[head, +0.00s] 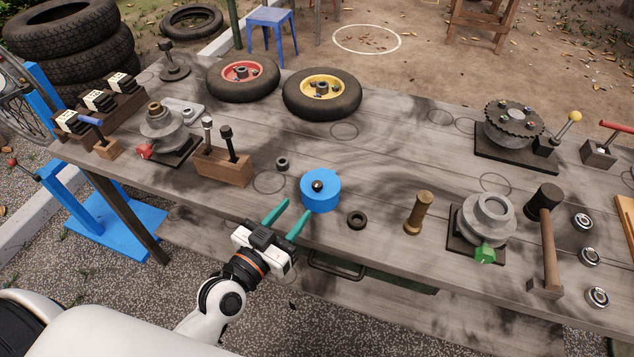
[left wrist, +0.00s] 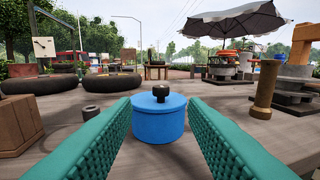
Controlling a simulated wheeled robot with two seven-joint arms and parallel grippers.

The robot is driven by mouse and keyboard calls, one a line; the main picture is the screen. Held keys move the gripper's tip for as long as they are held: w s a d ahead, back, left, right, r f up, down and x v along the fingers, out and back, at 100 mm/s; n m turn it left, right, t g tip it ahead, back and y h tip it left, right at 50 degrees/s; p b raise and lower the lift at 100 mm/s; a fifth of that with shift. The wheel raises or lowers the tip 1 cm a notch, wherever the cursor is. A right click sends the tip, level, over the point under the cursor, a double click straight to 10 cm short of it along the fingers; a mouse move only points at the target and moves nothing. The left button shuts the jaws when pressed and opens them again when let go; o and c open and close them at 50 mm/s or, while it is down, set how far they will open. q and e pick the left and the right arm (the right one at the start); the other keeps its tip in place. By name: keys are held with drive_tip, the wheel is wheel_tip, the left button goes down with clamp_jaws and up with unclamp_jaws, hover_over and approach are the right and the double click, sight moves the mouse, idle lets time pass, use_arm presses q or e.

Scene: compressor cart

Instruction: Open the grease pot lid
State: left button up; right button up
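The grease pot (head: 320,193) is a round blue pot near the front edge of the wooden table. Its blue lid (head: 325,178) has a black knob (head: 317,186) and sits on the pot. In the left wrist view the pot (left wrist: 159,125) stands upright straight ahead, with the knob (left wrist: 160,92) on top. My left gripper (head: 292,212), with green fingers, is open and empty, just in front and to the left of the pot. Its fingers (left wrist: 160,135) flank the pot in the wrist view, with no contact visible. My right gripper is not in view.
A black ring (head: 357,220) lies right of the pot and a small nut (head: 282,164) behind it to the left. A wooden block with upright tools (head: 223,167) stands left. A brass post (head: 418,213) stands right. Two wheels (head: 322,94) lie behind; the table between is clear.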

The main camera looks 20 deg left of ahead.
sight(314, 188)
use_arm(q)
drive_tip(key=x, duration=0.9)
drive_tip(key=shift+w+d+p, duration=0.1)
drive_tip(key=shift+w+p, duration=0.1)
drive_tip(key=shift+p, duration=0.2)
drive_tip(key=shift+c, duration=0.6)
clamp_jaws()
